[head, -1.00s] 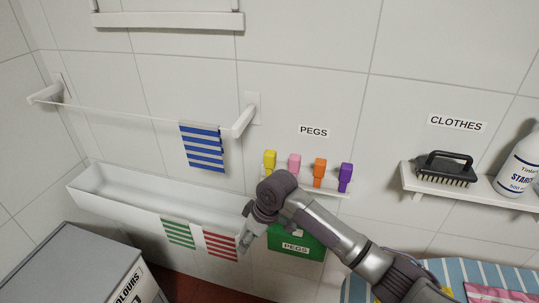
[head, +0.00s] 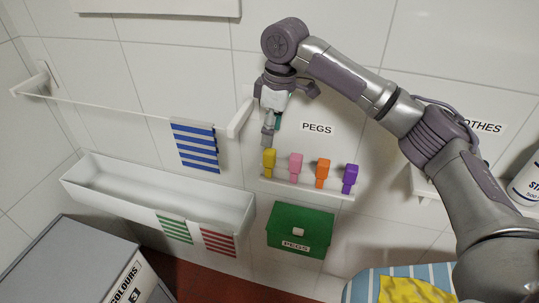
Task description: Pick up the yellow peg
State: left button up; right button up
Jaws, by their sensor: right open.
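The yellow peg (head: 270,160) stands at the left end of a small white wall rack (head: 300,187). To its right on the same rack are a pink peg (head: 295,166), an orange peg (head: 322,172) and a purple peg (head: 349,177). My right gripper (head: 270,134) is above the yellow peg, with its fingers pointing down. It is open and nothing shows between its fingers. A small gap seems to lie between the lower fingertip and the peg's top, but contact is hard to tell. My left gripper is not in view.
A green box labelled PEGS (head: 300,230) is on the wall below the rack. A white trough (head: 150,200) and a rail with a blue-striped cloth (head: 196,146) are at left. A grey bin (head: 70,265) is lower left. A shelf with a bottle (head: 527,183) is at right.

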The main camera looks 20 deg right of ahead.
aim_at(270, 151)
notch_tip(270, 151, down, 4)
jog(key=shift+w+a+r, duration=0.1)
jog(key=shift+a, duration=0.05)
jog(key=shift+w+f, duration=0.15)
jog(key=shift+f, duration=0.15)
jog(key=f, duration=0.1)
jog(key=f+p, duration=0.2)
jog(key=f, duration=0.1)
jog(key=shift+s+a, duration=0.2)
jog(key=shift+s, duration=0.1)
jog(key=shift+w+f, duration=0.1)
jog(key=shift+f, duration=0.25)
jog(key=shift+w+f, duration=0.1)
jog(key=shift+f, duration=0.1)
jog(key=shift+c, duration=0.2)
jog(key=shift+r, duration=0.1)
jog(key=shift+c, duration=1.3)
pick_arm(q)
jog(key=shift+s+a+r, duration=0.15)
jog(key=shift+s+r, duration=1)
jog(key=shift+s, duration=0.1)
pick_arm(e)
jog(key=c, duration=0.6)
